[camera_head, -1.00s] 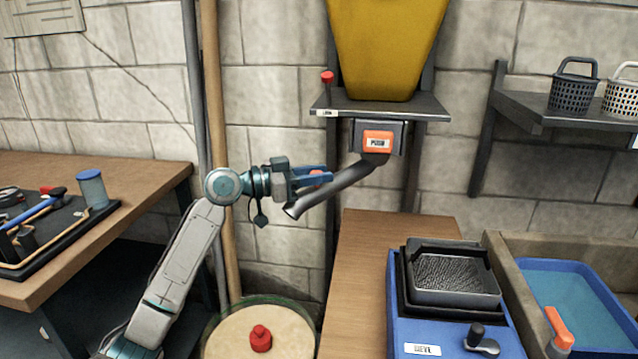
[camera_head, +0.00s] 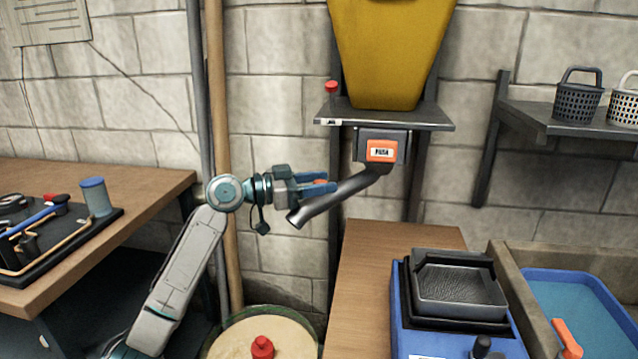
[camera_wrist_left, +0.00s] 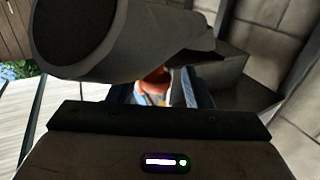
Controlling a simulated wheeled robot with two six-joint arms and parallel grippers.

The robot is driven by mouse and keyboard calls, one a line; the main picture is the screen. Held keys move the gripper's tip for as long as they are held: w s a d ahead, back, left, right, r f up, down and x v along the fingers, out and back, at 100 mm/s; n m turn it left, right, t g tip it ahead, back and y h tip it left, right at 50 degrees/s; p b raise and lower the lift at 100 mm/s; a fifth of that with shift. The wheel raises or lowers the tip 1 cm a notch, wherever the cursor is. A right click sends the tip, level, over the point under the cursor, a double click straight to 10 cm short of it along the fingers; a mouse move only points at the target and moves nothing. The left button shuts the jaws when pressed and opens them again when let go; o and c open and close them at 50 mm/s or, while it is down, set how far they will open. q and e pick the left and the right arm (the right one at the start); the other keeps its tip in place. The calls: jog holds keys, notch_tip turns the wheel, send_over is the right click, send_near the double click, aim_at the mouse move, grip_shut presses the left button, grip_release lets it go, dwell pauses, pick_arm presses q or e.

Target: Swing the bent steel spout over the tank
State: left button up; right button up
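The bent dark steel spout (camera_head: 345,194) slopes down to the left from under a box with an orange PUSH plate (camera_head: 382,151). Its open lower end faces down and left. My left gripper (camera_head: 322,187) is at the spout's lower half, with its blue fingers reaching right beside the pipe. There the spout (camera_wrist_left: 75,30) covers part of the fingers. A round tank (camera_head: 290,338) with a sand-coloured top and red knob stands at the bottom. My right gripper is out of view.
A yellow hopper (camera_head: 388,50) stands on a shelf (camera_head: 430,115) above the spout. A wooden counter (camera_head: 375,270) and a blue device (camera_head: 405,320) with a black tray lie to the right. A pole (camera_head: 216,100) and pipe stand behind my left arm. A tool bench (camera_head: 130,190) is at left.

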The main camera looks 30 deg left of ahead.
pick_arm(q)
jog(key=shift+s+a+f, duration=0.1)
jog(key=shift+s+a, duration=0.25)
jog(key=b+v, duration=0.3)
jog(key=v, duration=0.6)
jog(key=shift+s+a+b, duration=0.25)
jog(key=shift+a+b, duration=0.05)
jog(key=shift+b, duration=0.1)
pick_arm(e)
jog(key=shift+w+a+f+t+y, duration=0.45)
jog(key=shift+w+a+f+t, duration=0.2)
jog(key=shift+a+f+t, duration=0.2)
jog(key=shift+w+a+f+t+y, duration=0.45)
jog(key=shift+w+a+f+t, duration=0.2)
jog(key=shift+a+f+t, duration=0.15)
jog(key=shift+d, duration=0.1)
